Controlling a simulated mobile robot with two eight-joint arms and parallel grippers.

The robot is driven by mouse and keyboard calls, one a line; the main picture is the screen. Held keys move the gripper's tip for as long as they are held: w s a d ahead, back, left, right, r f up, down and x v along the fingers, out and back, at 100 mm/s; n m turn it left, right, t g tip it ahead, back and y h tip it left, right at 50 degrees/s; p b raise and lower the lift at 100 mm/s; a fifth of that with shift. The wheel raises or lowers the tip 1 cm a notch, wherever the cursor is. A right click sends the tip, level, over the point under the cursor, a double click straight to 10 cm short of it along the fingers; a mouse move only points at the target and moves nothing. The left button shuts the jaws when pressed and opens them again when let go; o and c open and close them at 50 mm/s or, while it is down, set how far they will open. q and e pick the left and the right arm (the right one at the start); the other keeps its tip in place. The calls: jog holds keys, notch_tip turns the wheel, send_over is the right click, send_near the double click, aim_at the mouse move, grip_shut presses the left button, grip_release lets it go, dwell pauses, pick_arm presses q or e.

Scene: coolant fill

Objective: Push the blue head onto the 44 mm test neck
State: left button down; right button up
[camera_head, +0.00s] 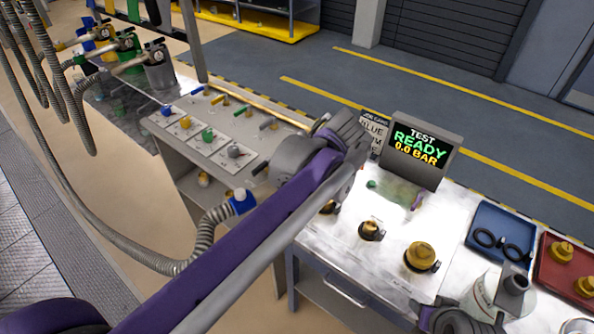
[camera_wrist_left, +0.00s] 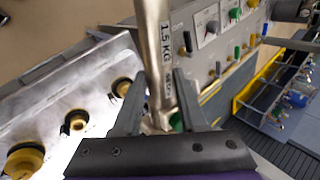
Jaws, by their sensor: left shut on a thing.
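The blue head has a blue collar (camera_head: 240,200) on the end of a corrugated hose; my left arm hides much of its body. My left gripper (camera_head: 345,132) is shut on its metal barrel, labelled 1.5 KG. In the left wrist view the barrel (camera_wrist_left: 157,45) runs up from between the fingers (camera_wrist_left: 150,105). Three brass necks stand on the steel bench: a small one (camera_head: 330,207), a middle one (camera_head: 370,229) and a large one (camera_head: 420,255). Their size marks are unreadable. The held head is apart from them. My right gripper (camera_head: 455,318) shows only partly, at the bottom edge.
A test screen (camera_head: 418,147) reads READY 0.0 BAR. A blue tray (camera_head: 480,218) with black rings and a red tray (camera_head: 550,270) with brass parts lie at the right. A valve panel (camera_head: 205,135) is at the left. The corrugated hose (camera_head: 140,255) hangs over the floor.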

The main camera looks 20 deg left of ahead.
pick_arm(q)
notch_tip(320, 180, down, 6)
jog(key=shift+s+r+b, duration=0.1)
jog(key=shift+r+b, duration=0.15)
jog(key=shift+b, duration=1)
pick_arm(e)
jog(key=s+f, duration=0.1)
jog(key=f, duration=0.1)
jog(key=s+f, duration=0.1)
jog(key=f, duration=0.1)
jog(key=shift+s, duration=0.15)
jog(key=shift+r, duration=0.15)
dwell(0.4)
pick_arm(q)
jog(key=shift+f+b, duration=0.75)
jog(key=shift+f, duration=1.05)
pick_arm(e)
jog(key=shift+s+f+g, duration=0.15)
jog(key=shift+s+f, duration=0.1)
jog(key=shift+f, duration=0.4)
jog(key=shift+s+f+g, duration=0.15)
jog(key=shift+s+f, duration=0.05)
jog(key=shift+f, duration=0.45)
pick_arm(q)
jog(key=shift+c, duration=1.9)
grip_release()
